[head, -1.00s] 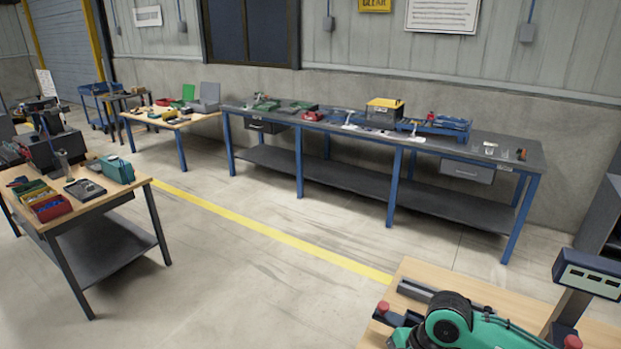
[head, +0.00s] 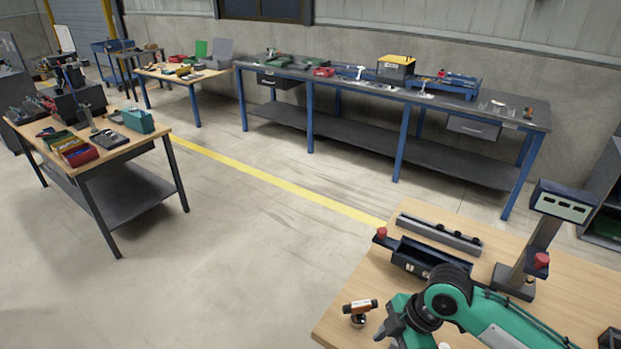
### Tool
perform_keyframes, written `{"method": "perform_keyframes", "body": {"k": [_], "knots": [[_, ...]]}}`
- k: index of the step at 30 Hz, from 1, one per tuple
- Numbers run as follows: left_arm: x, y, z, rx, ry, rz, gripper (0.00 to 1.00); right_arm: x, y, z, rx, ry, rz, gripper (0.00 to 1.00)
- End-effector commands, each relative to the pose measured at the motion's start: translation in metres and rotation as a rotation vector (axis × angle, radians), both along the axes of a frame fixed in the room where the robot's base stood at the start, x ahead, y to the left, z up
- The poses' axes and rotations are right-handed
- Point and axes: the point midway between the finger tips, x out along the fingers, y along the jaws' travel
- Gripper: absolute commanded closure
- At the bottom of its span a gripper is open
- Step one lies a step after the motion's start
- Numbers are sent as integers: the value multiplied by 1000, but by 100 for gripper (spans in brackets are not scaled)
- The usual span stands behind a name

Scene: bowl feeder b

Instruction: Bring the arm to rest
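My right arm, green with black joints, comes in from the lower right over the light wooden table (head: 342,326) in the head view. Its dark end, my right gripper (head: 388,324), points left and down near the table's front left. I cannot make out its fingers clearly or see whether they hold anything. My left arm and gripper are not in view.
A small orange and black part (head: 360,307) stands left of my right gripper. Behind the arm are a dark tray (head: 408,256), a grey rail (head: 438,233) and a post with a display box (head: 563,202). Open floor lies left of the table.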

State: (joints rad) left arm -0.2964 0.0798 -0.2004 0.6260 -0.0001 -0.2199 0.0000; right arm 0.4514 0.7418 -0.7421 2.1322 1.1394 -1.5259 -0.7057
Motion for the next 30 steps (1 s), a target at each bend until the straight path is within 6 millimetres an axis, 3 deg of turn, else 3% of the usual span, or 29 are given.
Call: {"method": "perform_keyframes", "body": {"k": [8, 16, 22, 30], "knots": [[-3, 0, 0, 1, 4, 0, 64, -17, 21, -14, 34, -12, -129, 58], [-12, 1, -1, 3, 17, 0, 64, -42, 34, -32, 79, -11, -438, 58], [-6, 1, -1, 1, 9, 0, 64, -64, 20, -45, 83, 11, -749, 58], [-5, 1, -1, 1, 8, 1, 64, -104, -25, -64, 17, 46, -1167, 58]]}}
